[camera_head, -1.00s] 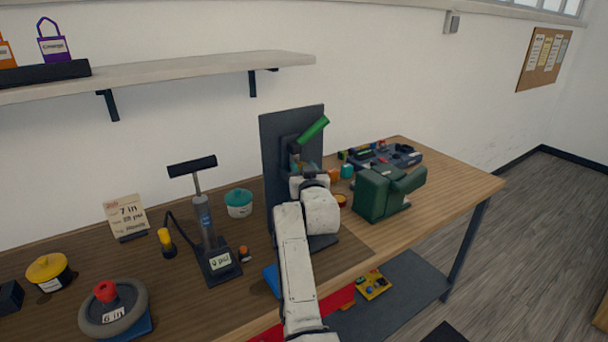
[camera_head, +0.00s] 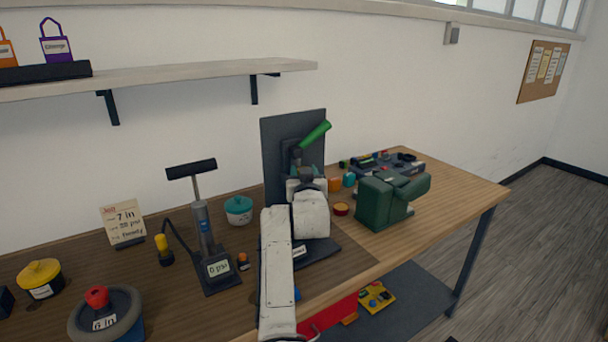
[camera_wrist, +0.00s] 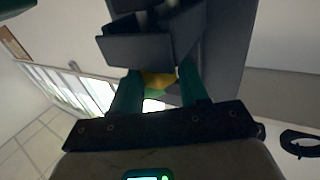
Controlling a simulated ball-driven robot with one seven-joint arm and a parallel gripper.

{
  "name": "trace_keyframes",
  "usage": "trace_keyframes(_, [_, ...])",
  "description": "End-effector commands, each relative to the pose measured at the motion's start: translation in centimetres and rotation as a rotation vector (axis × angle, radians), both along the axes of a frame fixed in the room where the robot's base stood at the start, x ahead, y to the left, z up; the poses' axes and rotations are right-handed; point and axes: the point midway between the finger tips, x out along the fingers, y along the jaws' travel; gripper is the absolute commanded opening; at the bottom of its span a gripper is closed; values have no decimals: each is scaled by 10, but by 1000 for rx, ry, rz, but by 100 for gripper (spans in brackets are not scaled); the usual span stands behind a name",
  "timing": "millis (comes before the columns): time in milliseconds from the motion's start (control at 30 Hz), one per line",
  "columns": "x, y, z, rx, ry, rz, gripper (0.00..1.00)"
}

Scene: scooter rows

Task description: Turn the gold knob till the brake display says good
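The gold knob (camera_wrist: 158,79) shows in the wrist view, partly hidden, between the green fingers of my gripper (camera_wrist: 159,73). The fingers stand close on either side of it; whether they press on it is not clear. In the head view, a dark upright panel (camera_head: 279,133) with a green lever (camera_head: 315,135) stands on the bench. My white arm reaches in front of it and hides the knob. A dark base plate (camera_head: 318,250) shows below it. I cannot make out a readable brake display.
A green machine (camera_head: 385,203) stands right of my arm on the bench. A pump (camera_head: 205,235) reading 0 psi, a teal pot (camera_head: 238,210) and a wheel (camera_head: 88,322) stand to the left. A wall shelf (camera_head: 180,77) hangs at the upper left.

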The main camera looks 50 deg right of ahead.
Motion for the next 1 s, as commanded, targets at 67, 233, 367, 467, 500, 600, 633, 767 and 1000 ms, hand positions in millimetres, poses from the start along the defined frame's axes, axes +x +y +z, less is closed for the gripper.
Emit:
trace_keyframes(67, [0, 0, 0, 0, 0, 0, 52])
trace_keyframes(233, [0, 0, 0, -1, -1, 0, 65])
trace_keyframes(367, [0, 0, 1, -1, -1, 0, 65])
trace_keyframes(467, [-1, 1, 0, -1, -1, 0, 65])
trace_keyframes(500, [-2, 2, 0, -1, -1, 0, 65])
trace_keyframes(600, [-7, 7, -1, -3, -1, 1, 65])
trace_keyframes(633, [-10, 10, -1, -4, -1, 1, 65])
trace_keyframes(767, [-24, 25, -2, -4, 0, 2, 65])
trace_keyframes(1000, [-55, 55, -2, -4, 0, 3, 65])
